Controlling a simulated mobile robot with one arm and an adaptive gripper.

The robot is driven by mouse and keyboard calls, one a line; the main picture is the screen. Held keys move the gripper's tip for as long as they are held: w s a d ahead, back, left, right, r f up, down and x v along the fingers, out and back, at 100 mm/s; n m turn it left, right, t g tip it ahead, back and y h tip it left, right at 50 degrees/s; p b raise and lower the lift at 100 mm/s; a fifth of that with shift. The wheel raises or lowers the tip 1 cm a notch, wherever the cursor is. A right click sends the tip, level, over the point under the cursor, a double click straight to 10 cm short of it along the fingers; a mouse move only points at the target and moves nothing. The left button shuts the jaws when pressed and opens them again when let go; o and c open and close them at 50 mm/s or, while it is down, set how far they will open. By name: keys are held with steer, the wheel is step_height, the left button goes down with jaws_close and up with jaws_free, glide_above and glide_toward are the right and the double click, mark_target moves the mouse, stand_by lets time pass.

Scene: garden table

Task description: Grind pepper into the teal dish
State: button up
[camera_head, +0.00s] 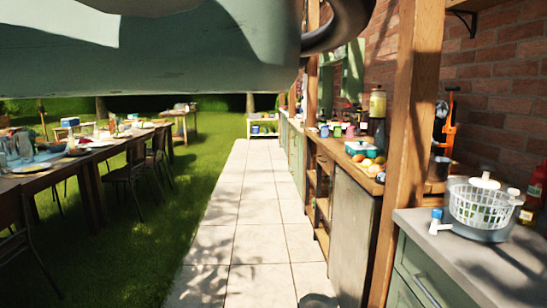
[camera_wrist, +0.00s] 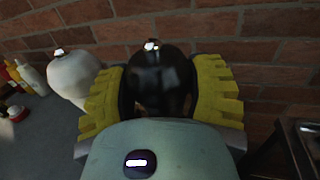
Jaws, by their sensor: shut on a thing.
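In the wrist view my gripper (camera_wrist: 160,98) is shut around a glossy black pepper mill (camera_wrist: 152,75) with a small silver knob on top. The yellow ribbed finger pads press on it from both sides. Its lower part is hidden behind the gripper body. The gripper and the mill do not show in the head view. A small teal box-like dish (camera_head: 359,148) sits on the wooden counter in the head view, beside some fruit. I cannot tell whether it is the task's teal dish.
A white mill-like thing (camera_wrist: 73,77) stands left of the black mill, with several bottles (camera_wrist: 27,75) beyond. A brick wall (camera_wrist: 215,47) is close behind. In the head view, a salad spinner (camera_head: 480,208) stands on the near counter (camera_head: 490,262).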

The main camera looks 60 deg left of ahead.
steer(key=shift+d+f+y+b, duration=0.2)
steer(key=shift+f+y+b, duration=0.15)
steer(key=shift+b, duration=0.5)
steer(key=shift+n+y+b, duration=0.25)
steer(key=shift+n+b, duration=0.05)
steer(key=shift+b, duration=0.15)
steer(key=shift+r+n+y+b, duration=0.1)
steer(key=shift+n+y+b, duration=0.2)
steer(key=shift+b, duration=0.1)
steer(key=shift+a+r, duration=0.15)
steer(key=shift+r, duration=0.05)
steer(key=o, duration=1.2)
